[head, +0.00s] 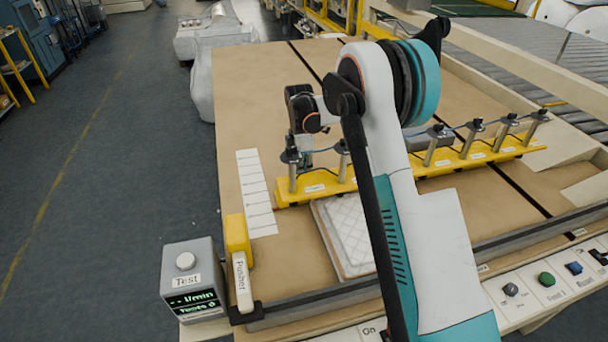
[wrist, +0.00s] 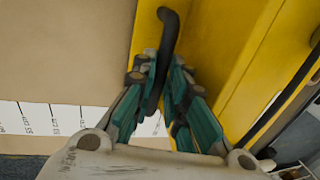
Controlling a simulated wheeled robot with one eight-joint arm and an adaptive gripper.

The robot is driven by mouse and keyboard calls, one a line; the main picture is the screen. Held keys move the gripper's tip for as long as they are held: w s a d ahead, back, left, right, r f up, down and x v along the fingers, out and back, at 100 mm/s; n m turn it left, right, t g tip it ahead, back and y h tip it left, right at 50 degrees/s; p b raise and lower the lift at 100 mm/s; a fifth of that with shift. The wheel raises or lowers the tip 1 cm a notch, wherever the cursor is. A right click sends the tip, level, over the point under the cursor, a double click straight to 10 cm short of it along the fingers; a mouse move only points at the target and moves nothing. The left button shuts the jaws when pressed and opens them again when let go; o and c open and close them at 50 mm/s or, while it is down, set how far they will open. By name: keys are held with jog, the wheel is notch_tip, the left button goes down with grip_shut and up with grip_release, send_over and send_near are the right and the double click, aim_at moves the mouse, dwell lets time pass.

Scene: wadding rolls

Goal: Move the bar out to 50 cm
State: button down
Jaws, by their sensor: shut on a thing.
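The yellow bar (head: 455,167) lies across the tan table, with several metal posts with black knobs along it. Its left end is close beside a white scale strip (head: 257,195) with cross marks. The bar (wrist: 215,45) and the strip (wrist: 60,118) also show in the wrist view; the sideways centimetre figures are too small to read surely. My gripper (wrist: 164,68) has its teal fingers closed around a dark curved piece (wrist: 168,22) over the bar, a handle or a hose. In the head view my arm hides part of the bar, and the fingertips are hard to make out.
A quilted white pad (head: 348,232) lies in front of the bar. A yellow pusher (head: 238,240) and a grey test box (head: 187,275) stand at the front left corner. A control panel with buttons (head: 546,279) lines the front right.

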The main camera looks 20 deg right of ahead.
jog(key=shift+w+p, duration=1.05)
jog(key=shift+w, duration=6.75)
jog(key=c, duration=2)
grip_release()
jog(key=shift+o, duration=0.5)
jog(key=shift+s, duration=0.1)
